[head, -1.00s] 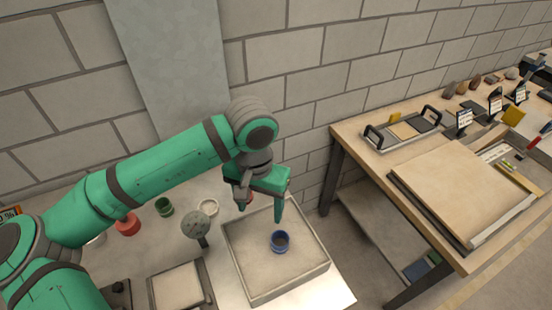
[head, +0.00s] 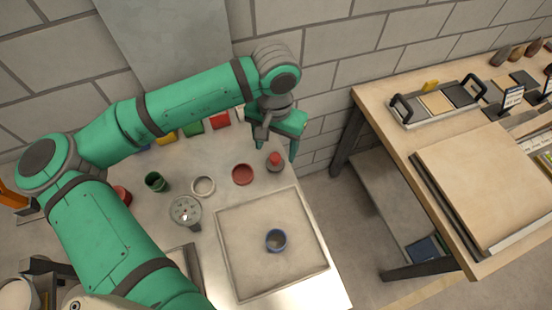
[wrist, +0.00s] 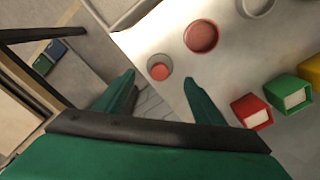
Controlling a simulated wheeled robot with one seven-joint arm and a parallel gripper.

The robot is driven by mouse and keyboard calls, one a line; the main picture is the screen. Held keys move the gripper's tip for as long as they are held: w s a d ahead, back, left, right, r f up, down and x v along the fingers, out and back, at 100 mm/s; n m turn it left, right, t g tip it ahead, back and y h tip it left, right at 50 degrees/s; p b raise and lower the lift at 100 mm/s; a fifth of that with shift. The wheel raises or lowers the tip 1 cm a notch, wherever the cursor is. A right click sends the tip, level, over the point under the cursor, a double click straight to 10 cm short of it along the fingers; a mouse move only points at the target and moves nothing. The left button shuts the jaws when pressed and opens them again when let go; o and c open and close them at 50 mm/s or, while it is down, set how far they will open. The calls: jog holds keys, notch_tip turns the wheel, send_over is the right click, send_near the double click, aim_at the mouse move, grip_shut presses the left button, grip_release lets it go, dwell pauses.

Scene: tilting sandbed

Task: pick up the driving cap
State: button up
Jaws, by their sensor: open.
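No label marks the driving cap; I cannot tell for certain which piece it is. A small grey cylinder with a red top (head: 275,162) stands near the back right edge of the pale bench. In the wrist view the red-topped cylinder (wrist: 160,70) shows between and just beyond my fingertips, apart from them. A flat red round piece (head: 242,174) lies to its left; it also shows in the wrist view (wrist: 201,36). My gripper (head: 277,148) is open and empty, above the bench's back right edge. Its fingers (wrist: 159,84) are spread in the wrist view.
A square sand tray (head: 226,262) holds a blue ring (head: 276,240). A white ring (head: 203,186), green cup (head: 155,181) and round gauge (head: 185,211) stand left. Red (wrist: 253,111) and green bins (wrist: 289,93) line the back. A wooden table (head: 440,140) is right, across a gap.

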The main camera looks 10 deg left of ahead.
aim_at(275, 157)
jog(key=shift+s+f, duration=0.15)
jog(key=shift+f, duration=1.3)
jog(key=shift+s+f, duration=0.1)
jog(key=shift+f, duration=1.3)
jog(key=c, duration=1.1)
